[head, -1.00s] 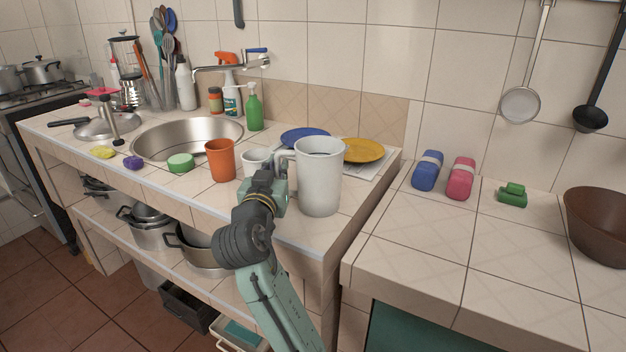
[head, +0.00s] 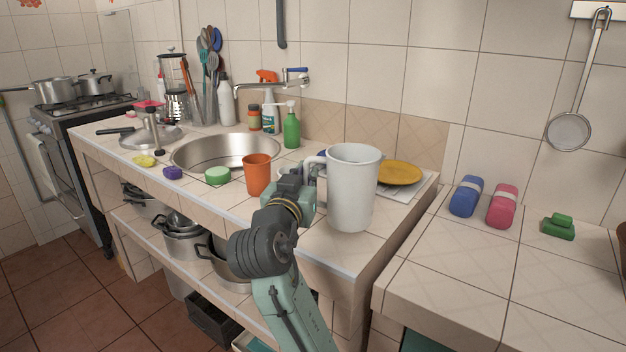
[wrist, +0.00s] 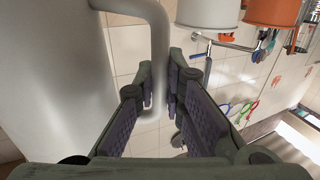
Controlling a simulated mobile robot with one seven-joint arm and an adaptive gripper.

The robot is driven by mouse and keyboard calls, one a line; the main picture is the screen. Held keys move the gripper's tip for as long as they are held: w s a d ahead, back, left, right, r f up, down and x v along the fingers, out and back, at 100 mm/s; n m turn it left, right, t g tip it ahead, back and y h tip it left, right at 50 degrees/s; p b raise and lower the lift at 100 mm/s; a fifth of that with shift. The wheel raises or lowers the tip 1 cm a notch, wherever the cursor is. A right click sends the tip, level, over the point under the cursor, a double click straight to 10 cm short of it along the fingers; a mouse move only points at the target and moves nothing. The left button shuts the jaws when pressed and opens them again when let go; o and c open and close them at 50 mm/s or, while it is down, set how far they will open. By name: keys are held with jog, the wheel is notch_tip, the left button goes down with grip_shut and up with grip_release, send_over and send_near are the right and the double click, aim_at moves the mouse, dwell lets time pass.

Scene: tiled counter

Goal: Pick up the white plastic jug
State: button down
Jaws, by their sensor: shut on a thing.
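The white plastic jug (head: 351,190) is upright over the front right part of the sink counter. My gripper (head: 308,178) is at its left side, at the handle. In the wrist view the jug's pale body (wrist: 50,75) fills the left, and its handle (wrist: 158,45) passes between the fingertips of my gripper (wrist: 160,82), which is shut on it. I cannot tell for sure whether the jug's base is clear of the counter.
An orange cup (head: 257,176) stands left of my gripper. A yellow plate (head: 402,172) lies behind the jug. The sink (head: 222,152) is farther left. Blue (head: 465,196) and pink (head: 502,206) sponges lie on the right counter, whose front is bare.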

jog(key=a+r+b+v, duration=0.1)
jog(key=a+b+v, duration=0.1)
jog(key=v, duration=1)
jog(key=shift+r, duration=0.15)
jog(key=shift+a, duration=0.15)
